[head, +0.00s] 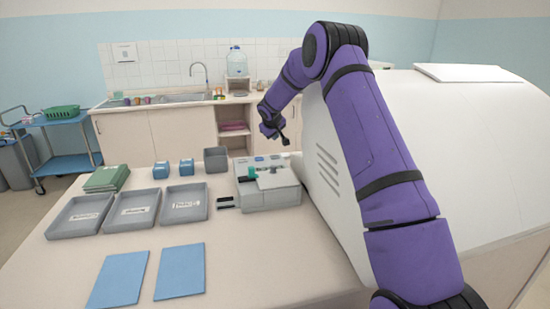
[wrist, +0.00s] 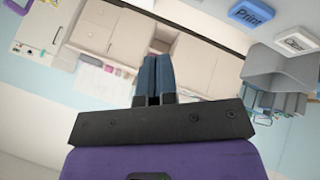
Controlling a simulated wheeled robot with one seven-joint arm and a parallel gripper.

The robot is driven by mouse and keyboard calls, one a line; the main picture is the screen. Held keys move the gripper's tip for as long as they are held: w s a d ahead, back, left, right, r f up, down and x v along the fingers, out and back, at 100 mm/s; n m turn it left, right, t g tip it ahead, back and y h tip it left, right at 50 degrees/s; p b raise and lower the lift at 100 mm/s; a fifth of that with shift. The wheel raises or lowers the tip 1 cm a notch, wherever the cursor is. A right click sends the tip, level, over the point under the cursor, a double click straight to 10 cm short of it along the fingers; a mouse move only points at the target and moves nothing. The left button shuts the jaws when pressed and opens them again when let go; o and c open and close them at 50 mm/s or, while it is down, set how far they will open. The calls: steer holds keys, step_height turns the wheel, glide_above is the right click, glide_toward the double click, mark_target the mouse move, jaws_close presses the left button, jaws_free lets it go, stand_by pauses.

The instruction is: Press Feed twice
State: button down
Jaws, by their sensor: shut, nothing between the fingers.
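A grey slide-printing machine (head: 268,195) stands on the table beside the large white housing. Small keys show along its top back edge, too small to read in the head view. In the wrist view a blue key marked Print (wrist: 252,14) and a white key (wrist: 297,40) with unclear lettering show at the upper right. I cannot make out a key marked Feed. My gripper (head: 286,141) is shut and empty, above and behind the machine's right part, apart from it. Its fingers (wrist: 154,78) are together in the wrist view.
A large white housing (head: 400,140) stands close right of the machine. Grey trays (head: 185,204), a grey bin (head: 216,160), blue boxes (head: 187,166) and green folders (head: 107,179) lie to the left. Blue mats (head: 180,271) lie in front. The table's front middle is bare.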

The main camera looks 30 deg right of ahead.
mark_target(274, 156)
steer(key=shift+f, duration=2.7)
steer(key=shift+f, duration=0.4)
steer(key=shift+f, duration=0.35)
stand_by(0.7)
steer(key=shift+r, duration=0.75)
steer(key=shift+r, duration=2.5)
stand_by(0.6)
